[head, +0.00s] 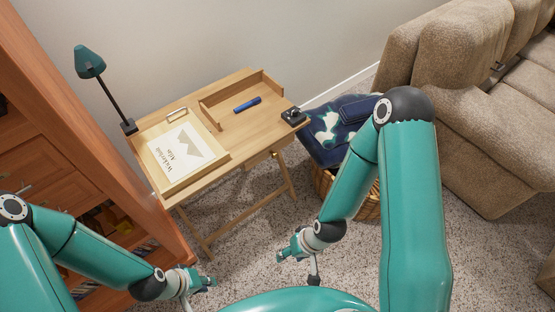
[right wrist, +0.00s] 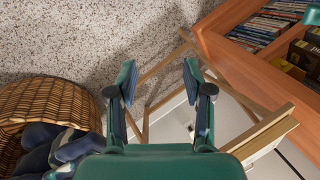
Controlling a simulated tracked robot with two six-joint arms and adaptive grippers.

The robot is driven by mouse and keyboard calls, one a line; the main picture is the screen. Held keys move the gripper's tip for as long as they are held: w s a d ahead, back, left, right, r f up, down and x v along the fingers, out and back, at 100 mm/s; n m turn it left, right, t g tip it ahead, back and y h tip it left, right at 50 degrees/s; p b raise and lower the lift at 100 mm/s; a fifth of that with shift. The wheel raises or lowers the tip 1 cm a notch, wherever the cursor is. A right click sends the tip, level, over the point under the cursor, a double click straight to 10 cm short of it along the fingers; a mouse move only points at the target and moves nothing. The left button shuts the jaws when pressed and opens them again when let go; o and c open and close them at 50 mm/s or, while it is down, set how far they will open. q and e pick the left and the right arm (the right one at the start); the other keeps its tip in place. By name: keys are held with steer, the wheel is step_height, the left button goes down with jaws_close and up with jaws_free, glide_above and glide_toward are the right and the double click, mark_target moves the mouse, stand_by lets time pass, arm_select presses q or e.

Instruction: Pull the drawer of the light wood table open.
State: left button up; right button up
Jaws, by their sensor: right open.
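The light wood table (head: 258,123) stands against the wall in the head view. Its front edge and legs also show in the right wrist view (right wrist: 262,128). The drawer front is under the tabletop's near edge, seen steeply from above, and no gap shows there. A small dark knob-like part (head: 274,154) shows below that edge. My right gripper (head: 285,255) is in front of the table, lower than its top and apart from it. Its two fingers (right wrist: 158,80) are spread and empty in the right wrist view. My left gripper (head: 208,281) is at the lower left, away from the table; its jaws are unclear.
On the table are a framed print (head: 180,152), a blue object (head: 247,105) and a small black object (head: 293,117). A lamp (head: 90,62) and wooden bookcase (head: 62,150) stand left. A wicker basket (head: 366,205) with blue cloth and a beige sofa (head: 480,110) are right.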

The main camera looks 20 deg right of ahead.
steer(key=w+d+f+t+b, duration=0.3)
steer(key=w+f+t+b, duration=0.1)
steer(key=w+f+b, duration=0.25)
steer(key=n+t+y+b, duration=0.2)
steer(key=n+t+b, duration=0.1)
steer(key=t+b, duration=1.1)
glide_toward(276, 157)
steer(key=shift+g, duration=0.9)
steer(key=x, duration=0.2)
steer(key=r+b+x, duration=0.1)
steer(key=x, duration=0.2)
steer(key=b+x, duration=0.1)
steer(key=x, duration=0.2)
steer(key=shift+w+d+r, duration=0.1)
steer(key=shift+w+r, duration=0.15)
steer(key=shift+c, duration=0.2)
jaws_close()
